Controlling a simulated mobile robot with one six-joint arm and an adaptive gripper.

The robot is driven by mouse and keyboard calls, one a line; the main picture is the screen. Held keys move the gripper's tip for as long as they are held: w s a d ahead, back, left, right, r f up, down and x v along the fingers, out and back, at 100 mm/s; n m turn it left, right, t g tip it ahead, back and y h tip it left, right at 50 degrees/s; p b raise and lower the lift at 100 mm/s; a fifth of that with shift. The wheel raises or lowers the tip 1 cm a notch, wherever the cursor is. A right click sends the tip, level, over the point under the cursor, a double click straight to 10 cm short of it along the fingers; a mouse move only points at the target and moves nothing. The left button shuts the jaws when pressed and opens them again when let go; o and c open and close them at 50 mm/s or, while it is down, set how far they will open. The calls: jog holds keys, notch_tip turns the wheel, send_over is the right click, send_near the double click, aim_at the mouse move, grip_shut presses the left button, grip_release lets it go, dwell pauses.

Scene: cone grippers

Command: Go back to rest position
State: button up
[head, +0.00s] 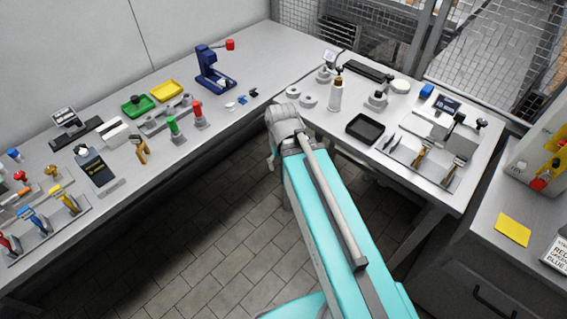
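My arm (330,215) reaches from the bottom of the head view up to the middle, with turquoise and grey links. Its grey joint (284,118) shows at the inner corner between the two benches, in front of the bench edge. I cannot make out my gripper or its fingers in this view, so what it holds, if anything, cannot be seen.
The left bench (270,60) holds a blue press (212,72), a green tray (138,106), a yellow tray (167,91) and several tools. The right bench (335,125) holds a black tray (366,129), a bottle (336,95) and a scale. Tiled floor (215,235) between is clear.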

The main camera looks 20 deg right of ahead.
jog(key=shift+s+d, duration=0.1)
jog(key=shift+d, duration=0.05)
notch_tip(320, 180, up, 5)
jog(key=p, duration=0.4)
jog(key=shift+f+p, duration=0.1)
jog(key=shift+p, duration=0.3)
dwell(1.1)
